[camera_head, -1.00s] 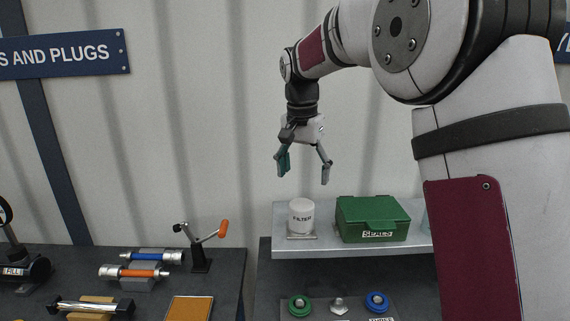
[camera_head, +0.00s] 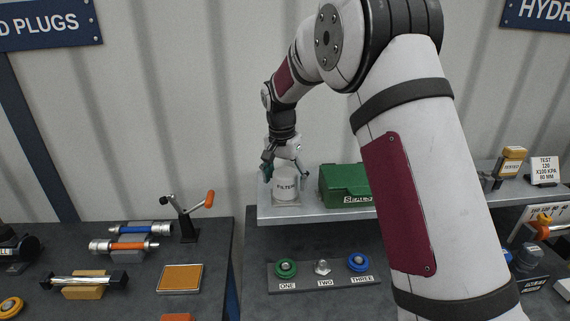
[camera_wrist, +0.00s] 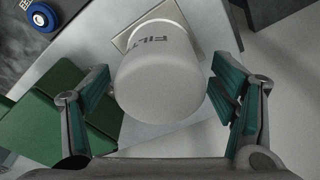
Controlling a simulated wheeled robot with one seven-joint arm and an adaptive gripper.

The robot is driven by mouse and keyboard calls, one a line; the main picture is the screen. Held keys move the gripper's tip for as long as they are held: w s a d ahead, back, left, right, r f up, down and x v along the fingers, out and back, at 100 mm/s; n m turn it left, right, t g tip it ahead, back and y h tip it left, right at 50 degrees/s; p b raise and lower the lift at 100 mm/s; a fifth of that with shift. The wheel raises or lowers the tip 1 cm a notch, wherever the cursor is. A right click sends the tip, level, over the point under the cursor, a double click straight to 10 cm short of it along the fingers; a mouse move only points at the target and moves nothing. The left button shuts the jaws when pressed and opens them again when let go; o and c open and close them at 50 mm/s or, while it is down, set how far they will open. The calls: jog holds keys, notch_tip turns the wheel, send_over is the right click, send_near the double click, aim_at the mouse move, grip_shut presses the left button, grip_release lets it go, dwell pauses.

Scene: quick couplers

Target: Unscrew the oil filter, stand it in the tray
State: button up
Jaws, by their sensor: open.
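The white oil filter (camera_head: 286,184), lettered FILTER, stands upright on a small plate on the raised grey shelf. It also shows in the wrist view (camera_wrist: 160,85), its round end towards the camera and a pale square plate (camera_wrist: 181,14) partly hidden beneath it. My gripper (camera_head: 287,172) is open at the filter. In the wrist view my gripper (camera_wrist: 163,92) has one teal-padded finger on each side of the filter, with a visible gap on both sides. I cannot make out the tray for certain in these frames.
A green SEALS box (camera_head: 343,184) stands close right of the filter on the shelf (camera_head: 300,213). Below is a panel (camera_head: 303,287) with couplers marked ONE, TWO and THREE. A crank with an orange handle (camera_head: 210,199) stands on the left bench.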

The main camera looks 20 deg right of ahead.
jog(key=shift+f, duration=0.9)
